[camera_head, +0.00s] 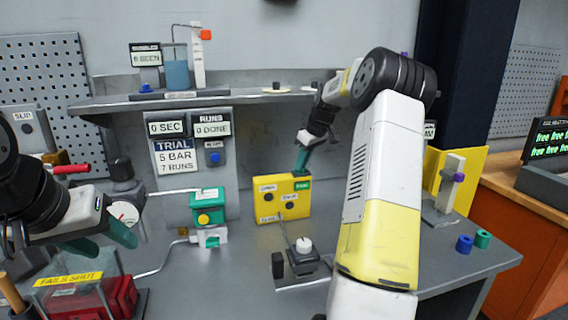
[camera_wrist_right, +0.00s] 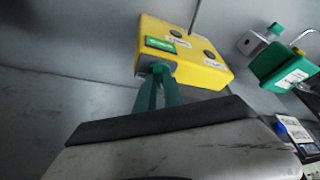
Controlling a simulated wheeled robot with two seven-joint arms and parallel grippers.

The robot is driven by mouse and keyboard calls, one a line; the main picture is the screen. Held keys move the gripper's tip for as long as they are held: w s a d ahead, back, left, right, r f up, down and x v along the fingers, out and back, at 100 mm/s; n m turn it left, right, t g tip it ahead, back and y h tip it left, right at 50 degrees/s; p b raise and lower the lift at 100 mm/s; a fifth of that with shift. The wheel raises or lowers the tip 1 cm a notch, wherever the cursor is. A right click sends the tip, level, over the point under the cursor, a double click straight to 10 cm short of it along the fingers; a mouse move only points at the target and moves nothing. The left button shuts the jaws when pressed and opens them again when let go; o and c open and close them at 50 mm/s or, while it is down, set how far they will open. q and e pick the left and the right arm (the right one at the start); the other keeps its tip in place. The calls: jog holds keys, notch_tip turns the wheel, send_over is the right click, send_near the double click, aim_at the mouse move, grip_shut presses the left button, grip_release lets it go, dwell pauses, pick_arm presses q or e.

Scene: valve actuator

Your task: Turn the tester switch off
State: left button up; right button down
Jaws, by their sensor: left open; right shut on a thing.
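The yellow tester box (camera_head: 267,215) stands on the grey bench against the back panel. It carries small labels, dark round knobs and a green label at its upper right corner; it also shows in the right wrist view (camera_wrist_right: 205,67). My right gripper (camera_head: 302,158) reaches down to the box's top right; in the right wrist view its teal fingers (camera_wrist_right: 157,82) are together at a grey part by the green label. They are shut on the tester switch there, which they mostly hide, so its position cannot be told. My left gripper (camera_head: 106,239) is open and empty, at left.
Left of the tester, a green actuator (camera_head: 207,207) sits on a valve with pipes. A pedestal with a white knob (camera_head: 304,245) stands in front of the tester. A red bin (camera_head: 95,300) is at front left. A shelf (camera_head: 235,97) runs above.

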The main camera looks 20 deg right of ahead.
jog(key=shift+d+n+y, duration=0.15)
jog(key=shift+n+y, duration=0.25)
jog(key=shift+n, duration=0.7)
jog(key=c, duration=1.5)
grip_release()
jog(key=shift+g, duration=0.3)
jog(key=shift+o, duration=0.2)
jog(key=shift+r, duration=0.1)
jog(key=v, duration=0.7)
jog(key=shift+r, duration=0.3)
jog(key=shift+s, duration=0.15)
